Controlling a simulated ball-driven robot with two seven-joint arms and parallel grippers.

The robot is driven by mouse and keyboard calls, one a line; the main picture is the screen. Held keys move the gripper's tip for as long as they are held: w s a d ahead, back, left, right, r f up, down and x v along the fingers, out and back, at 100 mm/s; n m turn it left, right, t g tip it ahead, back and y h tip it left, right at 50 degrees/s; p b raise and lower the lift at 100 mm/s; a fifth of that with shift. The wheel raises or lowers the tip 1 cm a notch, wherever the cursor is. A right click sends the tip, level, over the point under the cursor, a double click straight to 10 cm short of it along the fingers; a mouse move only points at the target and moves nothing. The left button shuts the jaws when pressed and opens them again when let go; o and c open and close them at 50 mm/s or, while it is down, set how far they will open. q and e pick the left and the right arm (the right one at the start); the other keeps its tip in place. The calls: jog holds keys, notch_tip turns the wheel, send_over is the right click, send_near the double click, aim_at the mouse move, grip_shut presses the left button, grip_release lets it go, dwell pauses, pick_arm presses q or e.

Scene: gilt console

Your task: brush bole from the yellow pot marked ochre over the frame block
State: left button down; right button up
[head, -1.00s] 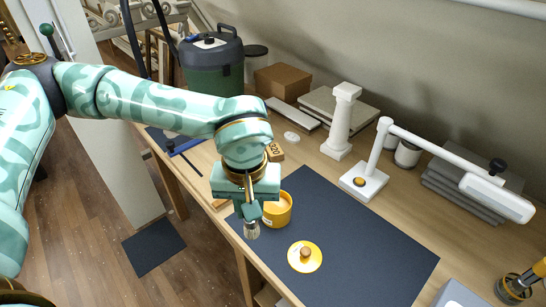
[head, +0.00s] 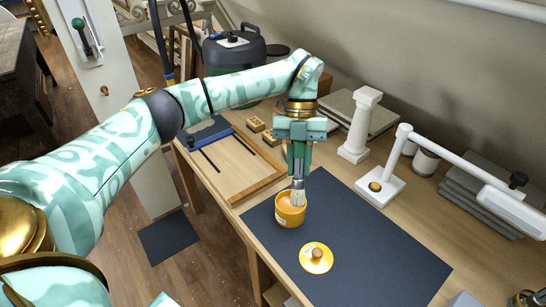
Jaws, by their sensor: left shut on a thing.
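My left gripper (head: 299,160) is shut on a brush (head: 298,194), which hangs bristles down, its handle mostly hidden by the fingers. The yellow pot (head: 289,215) stands open on the dark mat (head: 376,252), with orange-tan content showing. The bristle end is at the pot's mouth, toward its right side; I cannot tell whether it touches the content. A label on the pot is too small to read. The yellow lid (head: 316,264), with a wooden knob, lies on the mat in front of the pot. I cannot make out the frame block for certain. My right gripper is not in view.
A wooden board (head: 231,165) with a blue clamp bar lies left of the mat. Two small marked wooden blocks (head: 270,138) are behind it. A white column (head: 360,128), a white lamp (head: 381,186) and grey slabs (head: 478,195) stand at the back right. The right mat is clear.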

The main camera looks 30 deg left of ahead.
pick_arm(q)
jog(key=w+a+f+n+t+h+b, duration=0.1)
jog(key=a+f+n+t+h+b, duration=0.2)
jog(key=n, duration=1.1)
jog(key=a+f+t+b, duration=0.2)
jog(key=a+f, duration=0.2)
jog(key=f, duration=0.2)
jog(key=shift+a+t+h, duration=0.2)
jog(key=shift+t+h, duration=0.1)
jog(key=shift+h, duration=0.1)
jog(key=shift+f, duration=0.1)
jog(key=shift+f+b, duration=0.4)
jog(key=shift+f, duration=0.15)
jog(key=shift+f+p, duration=0.1)
jog(key=shift+p, duration=0.25)
dwell(1.4)
